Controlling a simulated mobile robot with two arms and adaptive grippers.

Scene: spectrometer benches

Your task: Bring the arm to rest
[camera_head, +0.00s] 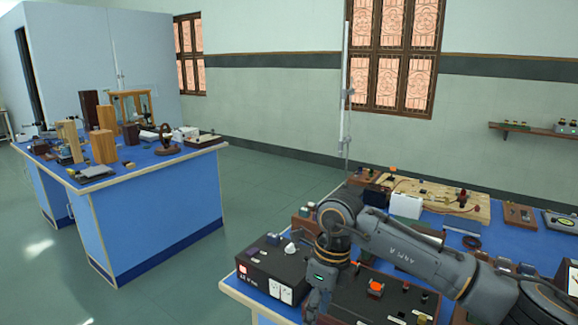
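One arm of mine, the right one, comes in from the right edge and reaches over the near right bench. Its forearm lies across the picture and its wrist bends down. My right gripper (316,304) points down at the front edge of that bench, beside a black box (262,268) with white sockets. The gripper is small, dark and partly cut off by the lower picture edge, so I cannot tell whether its fingers are open or shut. No held thing shows. My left gripper is not in view.
The near bench (240,293) is crowded: a dark panel with an orange knob (376,287), a white box (405,205), a wooden circuit board (440,197) and a tall metal stand (346,100). A second blue bench (150,215) stands left. Green floor (255,205) between them is clear.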

